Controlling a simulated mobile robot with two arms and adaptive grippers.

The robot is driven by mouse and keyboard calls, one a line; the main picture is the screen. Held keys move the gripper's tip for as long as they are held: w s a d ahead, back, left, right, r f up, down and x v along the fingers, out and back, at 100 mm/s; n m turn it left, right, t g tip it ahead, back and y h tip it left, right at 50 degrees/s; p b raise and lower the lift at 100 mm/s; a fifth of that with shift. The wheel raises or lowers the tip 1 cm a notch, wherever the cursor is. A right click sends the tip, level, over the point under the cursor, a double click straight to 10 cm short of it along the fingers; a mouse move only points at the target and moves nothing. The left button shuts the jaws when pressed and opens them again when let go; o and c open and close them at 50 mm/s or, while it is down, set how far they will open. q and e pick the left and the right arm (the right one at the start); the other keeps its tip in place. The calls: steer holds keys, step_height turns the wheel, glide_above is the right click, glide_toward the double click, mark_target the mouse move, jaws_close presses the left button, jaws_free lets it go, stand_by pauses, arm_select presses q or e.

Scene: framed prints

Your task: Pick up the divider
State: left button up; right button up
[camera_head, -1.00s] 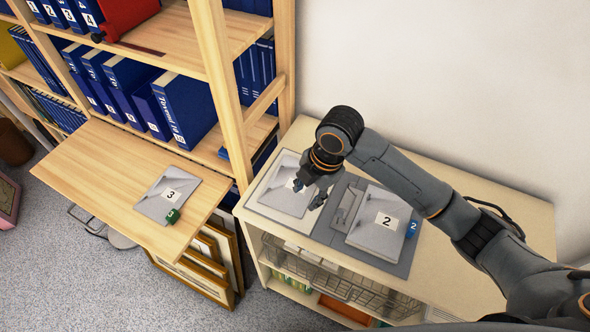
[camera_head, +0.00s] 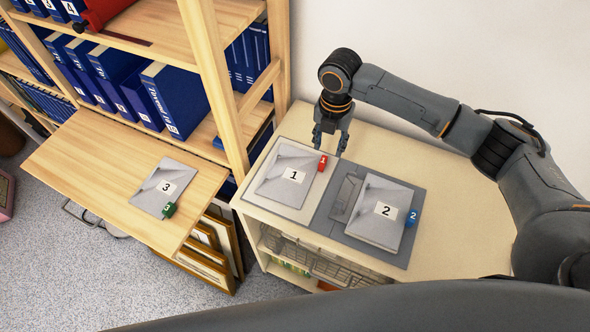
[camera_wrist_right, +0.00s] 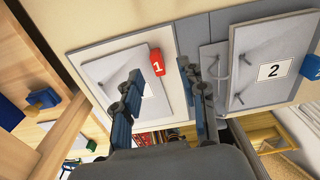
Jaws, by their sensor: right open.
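Three flat grey prints with numbered labels and coloured tabs look like dividers; which one is meant I cannot tell. Print 1 (camera_head: 285,172) with a red tab (camera_head: 323,163) lies on the cabinet's white board. Print 2 (camera_head: 375,226) with a blue tab (camera_head: 412,217) lies to its right on a grey mat. Print 3 (camera_head: 160,197) with a green tab (camera_head: 169,210) lies on the wooden shelf board. My right gripper (camera_head: 331,142) is open and empty, just behind the red tab. In the right wrist view, the red tab (camera_wrist_right: 157,62) shows between its fingers (camera_wrist_right: 165,88).
The cabinet top (camera_head: 460,220) is clear right of the mat. A bookcase post (camera_head: 218,85) rises left of the gripper. Blue binders (camera_head: 172,98) fill the shelf. Framed pictures (camera_head: 208,265) lean below the board. A wire basket (camera_head: 330,268) sits inside the cabinet.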

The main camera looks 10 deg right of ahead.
mark_target(323, 161)
steer(key=f, duration=0.1)
steer(key=f+p, duration=0.1)
steer(key=f, duration=0.1)
steer(key=a+f, duration=0.1)
steer(key=shift+s+a+f, duration=0.1)
steer(key=shift+s+f, duration=0.25)
steer(key=shift+s, duration=0.05)
steer(key=shift+f, duration=0.45)
jaws_close()
